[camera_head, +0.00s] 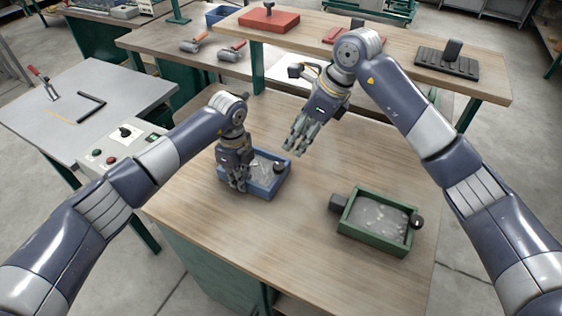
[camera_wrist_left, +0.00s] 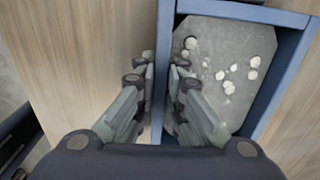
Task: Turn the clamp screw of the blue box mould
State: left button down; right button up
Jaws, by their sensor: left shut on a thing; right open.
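The blue box mould (camera_head: 274,188) sits on the wooden table, holding grey material; the left wrist view shows white lumps in it. A dark round knob, apparently its clamp screw (camera_head: 280,168), is at its right side. My left gripper (camera_head: 238,186) is at the mould's left side, and in the left wrist view its fingers (camera_wrist_left: 160,75) are shut astride the blue side wall (camera_wrist_left: 163,60). The hand hides that end of the mould in the head view. My right gripper (camera_head: 296,142) is open and empty, in the air behind and above the mould, apart from the knob.
A green box mould (camera_head: 372,240) with a dark block and a dark knob stands at the right of the wooden table (camera_head: 300,235). A raised shelf (camera_head: 330,55) with a red block and dark tools spans the back. A control panel (camera_head: 130,145) is left. The table between the moulds is clear.

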aim_at(279, 165)
jog(key=x, duration=1.2)
jog(key=c, duration=1)
